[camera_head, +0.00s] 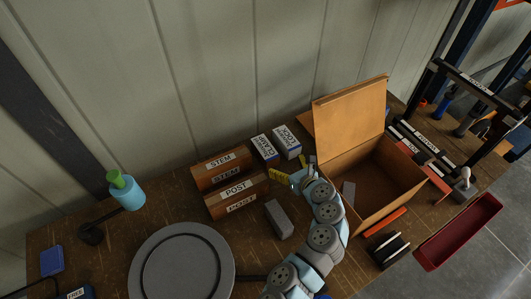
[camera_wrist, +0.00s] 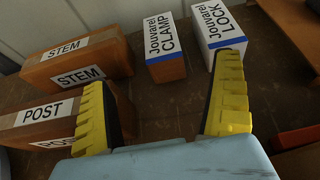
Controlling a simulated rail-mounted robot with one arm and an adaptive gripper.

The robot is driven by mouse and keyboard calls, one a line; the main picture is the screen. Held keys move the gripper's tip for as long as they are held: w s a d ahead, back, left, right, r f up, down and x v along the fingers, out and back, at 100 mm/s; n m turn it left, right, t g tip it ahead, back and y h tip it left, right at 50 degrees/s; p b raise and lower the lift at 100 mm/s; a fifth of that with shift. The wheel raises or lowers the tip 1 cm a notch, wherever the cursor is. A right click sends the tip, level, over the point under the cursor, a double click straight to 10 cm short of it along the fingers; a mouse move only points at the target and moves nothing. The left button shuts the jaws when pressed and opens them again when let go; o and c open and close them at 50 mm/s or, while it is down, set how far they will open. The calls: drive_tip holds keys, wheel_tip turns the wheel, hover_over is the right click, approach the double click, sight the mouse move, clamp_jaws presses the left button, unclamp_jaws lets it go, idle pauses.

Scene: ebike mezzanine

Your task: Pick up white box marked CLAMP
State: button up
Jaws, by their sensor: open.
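The white box marked CLAMP (camera_wrist: 163,48) has a blue band and brown front side. It stands on the bench against no other box that I can make out, between the STEM box and the LOCK box. It also shows in the head view (camera_head: 265,149). My gripper (camera_wrist: 165,100), with yellow ridged fingers, is open and empty in the wrist view, on the near side of the CLAMP box, which lies beyond the gap between the fingers. In the head view my gripper (camera_head: 287,178) is partly hidden by my arm.
The white LOCK box (camera_wrist: 219,35) stands right of it. Brown STEM (camera_wrist: 78,60) and POST (camera_wrist: 50,115) boxes are at left. An open cardboard box (camera_head: 378,190), a grey block (camera_head: 279,219), a round grey plate (camera_head: 182,262) and a blue bottle (camera_head: 128,194) share the bench.

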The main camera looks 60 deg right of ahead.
sight(272, 157)
drive_tip(key=x, duration=0.6)
drive_tip(key=shift+w+d, duration=0.1)
drive_tip(key=shift+w, duration=0.1)
drive_tip(key=shift+w+d+f, duration=0.25)
drive_tip(key=shift+w+f, duration=0.15)
drive_tip(key=shift+w, duration=0.15)
drive_tip(key=shift+x, duration=1.2)
drive_tip(key=shift+w+d+f, duration=0.2)
drive_tip(key=shift+w+d, duration=0.05)
drive_tip(key=shift+w, duration=0.15)
drive_tip(key=shift+w+d, duration=0.1)
drive_tip(key=shift+d, duration=0.05)
